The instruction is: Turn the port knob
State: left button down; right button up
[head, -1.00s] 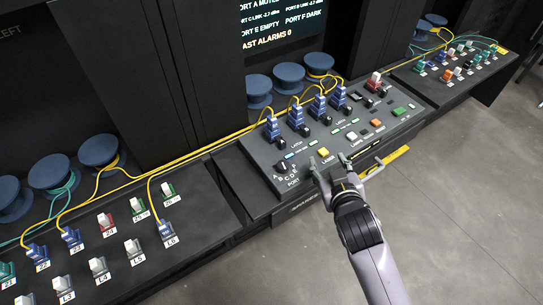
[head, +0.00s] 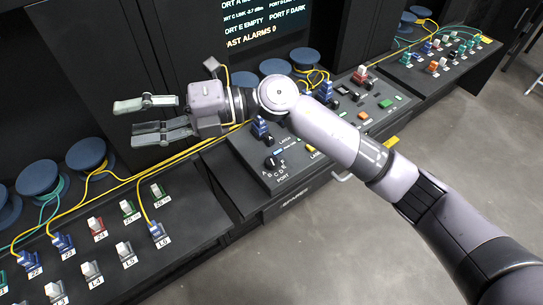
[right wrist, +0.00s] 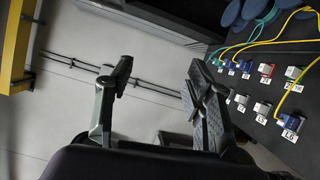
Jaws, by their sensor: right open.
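The port knob (head: 271,162) is a black rotary knob at the near left corner of the middle console's sloped panel, with letters around it and the word PORT below. My right gripper (head: 125,123) is open and empty, raised well to the left of the knob, its fingers pointing left. My right arm crosses above the console and hides part of its panel. In the right wrist view the two fingers (right wrist: 158,78) are wide apart with nothing between them. The knob does not show there. My left gripper is not in view.
The left panel (head: 190,222) carries several labelled plugs and yellow cables. Blue plugs (head: 260,128) and an orange button (head: 364,116) sit on the middle console (head: 285,183). A screen (head: 262,20) is behind. The floor (head: 300,255) in front is clear.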

notch_tip(320, 180, down, 4)
jog(key=n+h, duration=0.2)
jog(key=h, duration=0.2)
jog(key=t+h, duration=0.4)
jog(key=h, duration=1)
send_over(272, 161)
notch_tip(272, 161, down, 4)
notch_tip(272, 161, down, 17)
jog(key=p, duration=0.5)
jog(key=shift+r+p, duration=0.2)
jog(key=shift+p, duration=0.2)
jog(key=shift+f, duration=0.5)
